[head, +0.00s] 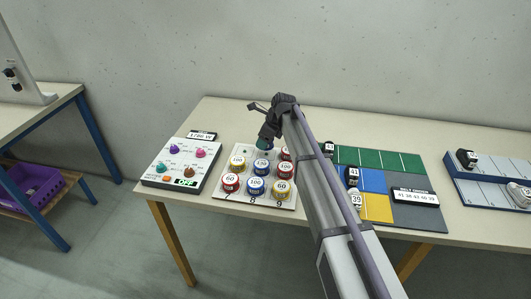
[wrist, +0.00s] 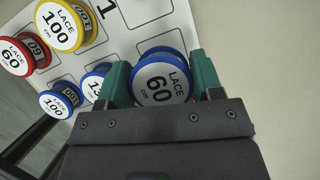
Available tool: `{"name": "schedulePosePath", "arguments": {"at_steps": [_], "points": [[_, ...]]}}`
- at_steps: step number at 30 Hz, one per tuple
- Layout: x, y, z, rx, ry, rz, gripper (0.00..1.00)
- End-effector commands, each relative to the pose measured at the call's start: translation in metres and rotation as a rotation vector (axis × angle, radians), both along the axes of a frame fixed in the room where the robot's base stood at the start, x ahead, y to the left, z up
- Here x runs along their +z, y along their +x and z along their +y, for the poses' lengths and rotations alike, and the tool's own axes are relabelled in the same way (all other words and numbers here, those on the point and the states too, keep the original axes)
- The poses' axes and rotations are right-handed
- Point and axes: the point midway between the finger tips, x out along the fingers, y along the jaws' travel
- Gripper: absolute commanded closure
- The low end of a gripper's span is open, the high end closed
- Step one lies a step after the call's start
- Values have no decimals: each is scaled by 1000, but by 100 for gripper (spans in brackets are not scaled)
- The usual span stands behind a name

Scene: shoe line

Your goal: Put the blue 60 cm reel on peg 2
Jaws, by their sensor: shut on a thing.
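My gripper (head: 264,145) is over the far row of the white numbered board (head: 223,199). In the wrist view its green fingers (wrist: 160,82) are shut on the blue reel marked 60 cm (wrist: 160,84), one on each side. In the head view the arm and fingers mostly hide this reel. It is at the far middle cell, beside the cell marked 1 in the wrist view. Peg 2 itself is hidden, and I cannot tell whether the reel is on it or above it.
Other reels stand close by: yellow 100 (head: 237,163), blue 100 (head: 256,186), red 60 (head: 230,183) and yellow 60 (head: 281,188). A control panel (head: 181,163) is left of the board. A coloured mat (head: 375,160) lies to the right.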

Motion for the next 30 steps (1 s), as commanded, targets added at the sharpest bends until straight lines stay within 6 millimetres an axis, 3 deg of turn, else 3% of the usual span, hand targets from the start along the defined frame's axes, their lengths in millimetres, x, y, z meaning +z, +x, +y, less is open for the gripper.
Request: {"name": "schedulePosePath", "arguments": {"at_steps": [1,4,11,23,24,30], "points": [[-16,0,0,0,0,0,64],[-36,0,0,0,0,0,64],[-31,0,0,0,0,0,64],[-44,0,0,0,0,0,64],[-43,0,0,0,0,0,38],[-42,0,0,0,0,0,19]]}}
